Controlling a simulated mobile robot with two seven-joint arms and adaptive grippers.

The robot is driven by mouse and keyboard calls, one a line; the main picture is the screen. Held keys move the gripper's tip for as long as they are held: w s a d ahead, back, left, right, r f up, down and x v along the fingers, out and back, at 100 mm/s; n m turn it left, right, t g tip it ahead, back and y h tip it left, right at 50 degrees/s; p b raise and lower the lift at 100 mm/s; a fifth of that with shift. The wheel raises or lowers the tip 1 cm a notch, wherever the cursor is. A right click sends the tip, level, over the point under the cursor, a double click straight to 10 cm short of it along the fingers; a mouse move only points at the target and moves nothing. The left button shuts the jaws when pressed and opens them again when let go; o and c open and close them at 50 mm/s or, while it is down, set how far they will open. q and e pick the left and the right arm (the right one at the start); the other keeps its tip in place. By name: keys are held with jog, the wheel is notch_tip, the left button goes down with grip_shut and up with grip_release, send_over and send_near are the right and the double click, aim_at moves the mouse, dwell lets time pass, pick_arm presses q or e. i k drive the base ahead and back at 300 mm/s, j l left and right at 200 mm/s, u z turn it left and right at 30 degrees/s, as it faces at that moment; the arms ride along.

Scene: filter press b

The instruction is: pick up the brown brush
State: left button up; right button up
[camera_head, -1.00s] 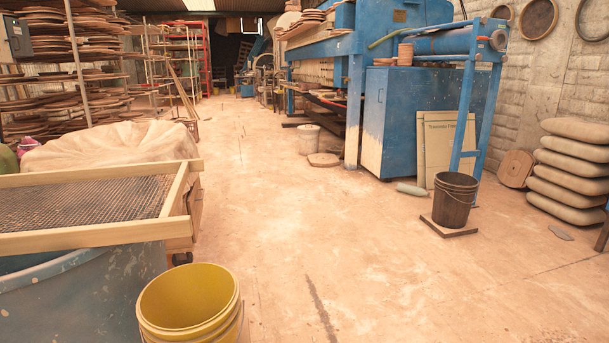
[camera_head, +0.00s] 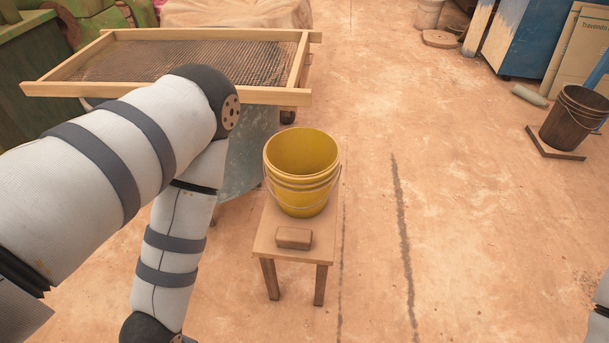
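A small brown block-shaped thing (camera_head: 294,238), which looks like the brown brush, lies on the near end of a low wooden stool. It sits just in front of a yellow bucket (camera_head: 302,172) on the same stool. No bristles can be made out. My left arm comes in from the left and bends downward to the left of the stool. Its gripper is out of the picture below. My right gripper is not in view either; only a sliver of pale arm shows at the right edge.
The wooden stool (camera_head: 268,244) stands on open floor. A wood-framed sieve (camera_head: 296,96) rests on a tub behind my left arm. A dark bucket (camera_head: 573,118) stands on a board at the right. The floor right of the stool is clear.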

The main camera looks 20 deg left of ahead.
aim_at(285, 237)
jog(key=u, duration=1)
